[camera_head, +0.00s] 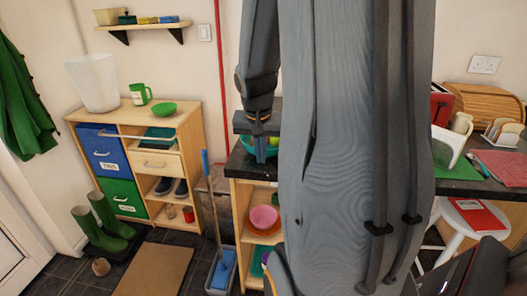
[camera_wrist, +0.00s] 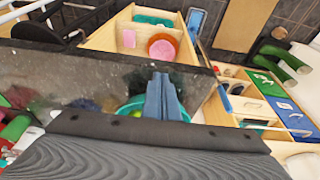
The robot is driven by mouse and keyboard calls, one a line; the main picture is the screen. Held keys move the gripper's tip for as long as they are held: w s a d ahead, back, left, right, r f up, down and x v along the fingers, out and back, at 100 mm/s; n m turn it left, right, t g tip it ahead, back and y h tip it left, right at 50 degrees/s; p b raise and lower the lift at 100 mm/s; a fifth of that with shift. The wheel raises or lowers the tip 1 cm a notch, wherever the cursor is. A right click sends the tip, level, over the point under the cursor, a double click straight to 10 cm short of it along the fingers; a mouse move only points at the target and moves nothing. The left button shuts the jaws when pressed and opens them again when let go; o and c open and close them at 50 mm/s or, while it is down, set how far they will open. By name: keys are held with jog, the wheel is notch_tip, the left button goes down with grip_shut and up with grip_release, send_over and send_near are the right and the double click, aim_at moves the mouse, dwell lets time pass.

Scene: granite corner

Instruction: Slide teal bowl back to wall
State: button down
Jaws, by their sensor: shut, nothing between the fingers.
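The teal bowl (camera_head: 273,152) stands on the dark granite counter (camera_head: 240,164) near its left end, partly hidden behind my fingers and arm. Something yellow-green shows at the bowl in the head view. My gripper (camera_head: 261,157) is shut and empty, pointing down at the bowl. In the wrist view the closed fingers (camera_wrist: 162,84) overlap the bowl (camera_wrist: 130,106), whose rim shows on both sides of them. I cannot tell whether they touch it or are inside it. The wall behind the bowl is mostly hidden by my arm in the head view.
Below the counter, a shelf holds a pink bowl (camera_head: 263,217) and an orange dish (camera_head: 262,231). A blue mop (camera_head: 219,258) stands left of it. A wooden cabinet (camera_head: 190,130) is farther left. A toaster (camera_head: 441,103) and bread box (camera_head: 485,103) stand at the right.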

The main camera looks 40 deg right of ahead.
jog(key=shift+w+d+f+p, duration=0.7)
jog(key=shift+w+d+f, duration=0.4)
jog(key=shift+d, duration=0.15)
jog(key=shift+w+d, duration=0.45)
jog(key=shift+d, duration=0.05)
